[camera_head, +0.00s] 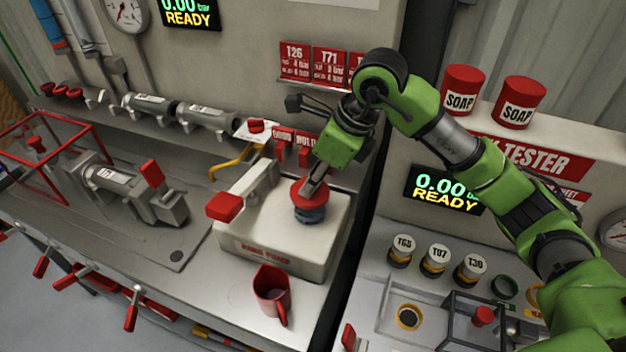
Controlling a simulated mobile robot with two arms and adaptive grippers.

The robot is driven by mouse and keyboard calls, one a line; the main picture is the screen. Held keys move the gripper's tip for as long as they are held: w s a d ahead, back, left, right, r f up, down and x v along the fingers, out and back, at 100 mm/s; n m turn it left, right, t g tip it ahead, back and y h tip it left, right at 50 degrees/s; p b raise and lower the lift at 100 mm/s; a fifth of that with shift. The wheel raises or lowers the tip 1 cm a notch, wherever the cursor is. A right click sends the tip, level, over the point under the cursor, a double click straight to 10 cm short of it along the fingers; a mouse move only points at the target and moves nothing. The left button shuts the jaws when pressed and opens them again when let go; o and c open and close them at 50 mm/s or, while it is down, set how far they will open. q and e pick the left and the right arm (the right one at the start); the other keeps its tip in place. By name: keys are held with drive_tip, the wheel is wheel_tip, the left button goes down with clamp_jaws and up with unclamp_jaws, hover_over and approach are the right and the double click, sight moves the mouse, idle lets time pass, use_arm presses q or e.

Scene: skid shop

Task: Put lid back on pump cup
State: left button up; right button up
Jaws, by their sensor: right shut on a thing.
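My right gripper (318,184) comes down from above the white pump block (275,252) and is shut on a red lid (300,199). The lid is over the blue-grey pump cup (311,214) on top of the block. The lid covers the cup's mouth from this angle. I cannot tell whether the lid rests on the rim or is slightly above it. The pump's lever with a red grip (224,207) reaches out to the left of the cup. My left gripper is not in view.
A red mug (271,293) stands on the bench in front of the pump block. A clamp fixture (128,190) is at left, near a red-framed guard. At right, a tester bench holds several labelled capped containers (436,259). A dark gap separates the benches.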

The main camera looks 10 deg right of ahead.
drive_tip(key=shift+f+b, duration=0.2)
drive_tip(key=shift+b, duration=0.65)
idle(1.6)
drive_tip(key=o, duration=1.5)
drive_tip(key=shift+r, duration=0.1)
drive_tip(key=shift+r+p, duration=1.95)
drive_tip(key=shift+r, duration=1.5)
clamp_jaws()
